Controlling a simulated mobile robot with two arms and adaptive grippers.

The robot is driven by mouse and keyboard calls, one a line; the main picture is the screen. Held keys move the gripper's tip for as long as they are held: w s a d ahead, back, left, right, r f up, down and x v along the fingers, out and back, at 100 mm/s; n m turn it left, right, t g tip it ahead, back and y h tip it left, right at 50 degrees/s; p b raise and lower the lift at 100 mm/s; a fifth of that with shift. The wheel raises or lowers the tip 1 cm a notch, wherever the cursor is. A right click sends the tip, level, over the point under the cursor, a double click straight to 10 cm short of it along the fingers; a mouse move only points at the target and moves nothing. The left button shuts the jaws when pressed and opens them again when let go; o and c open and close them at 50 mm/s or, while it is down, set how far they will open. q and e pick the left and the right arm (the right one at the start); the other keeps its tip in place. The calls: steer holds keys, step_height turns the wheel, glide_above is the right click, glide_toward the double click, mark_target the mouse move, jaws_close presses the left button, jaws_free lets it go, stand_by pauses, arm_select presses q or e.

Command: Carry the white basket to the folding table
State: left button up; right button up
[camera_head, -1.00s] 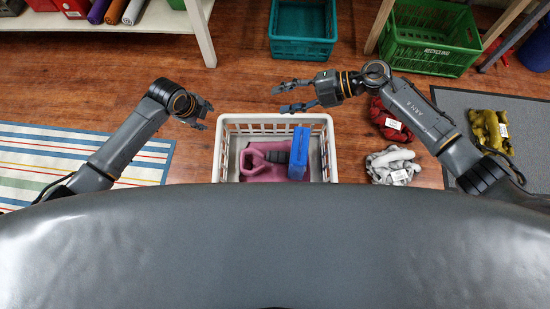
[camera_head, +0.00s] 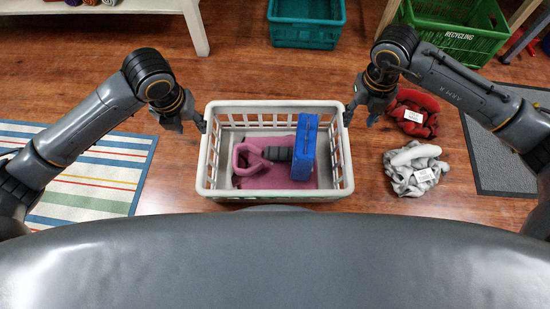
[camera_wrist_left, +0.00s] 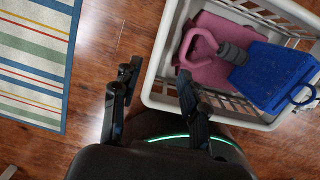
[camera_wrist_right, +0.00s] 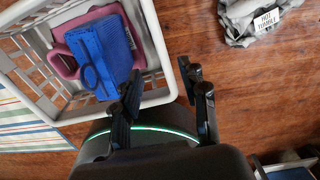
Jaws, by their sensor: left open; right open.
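The white basket (camera_head: 275,104) stands upright on the wooden floor, centred in front of me. My left gripper (camera_head: 191,126) is open at the basket's left side. In the left wrist view its fingers (camera_wrist_left: 156,80) appear either side of the basket rim (camera_wrist_left: 160,50). My right gripper (camera_head: 361,113) is open at the right side, and the right wrist view shows its fingers (camera_wrist_right: 160,78) similarly about the rim (camera_wrist_right: 157,45). I cannot tell whether either touches. I cannot identify the folding table.
A red bundle (camera_head: 414,112) and a grey tagged bundle (camera_head: 414,168) lie right of the basket. A teal crate (camera_head: 306,36) and a green recycling crate (camera_head: 455,45) stand beyond. A white shelf or table (camera_head: 193,25) is upper left. A striped rug (camera_head: 90,175) lies left.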

mark_target(203, 143)
arm_select(q)
steer(key=f, duration=0.4)
steer(key=w+f, duration=0.1)
steer(key=f, duration=0.4)
steer(key=w+f, duration=0.1)
steer(key=f, duration=0.3)
steer(key=shift+f, duration=0.35)
arm_select(e)
step_height(203, 143, down, 14)
steer(key=shift+r, duration=0.1)
arm_select(q)
jaws_close()
arm_select(e)
jaws_close()
arm_select(q)
steer(key=shift+w, duration=0.1)
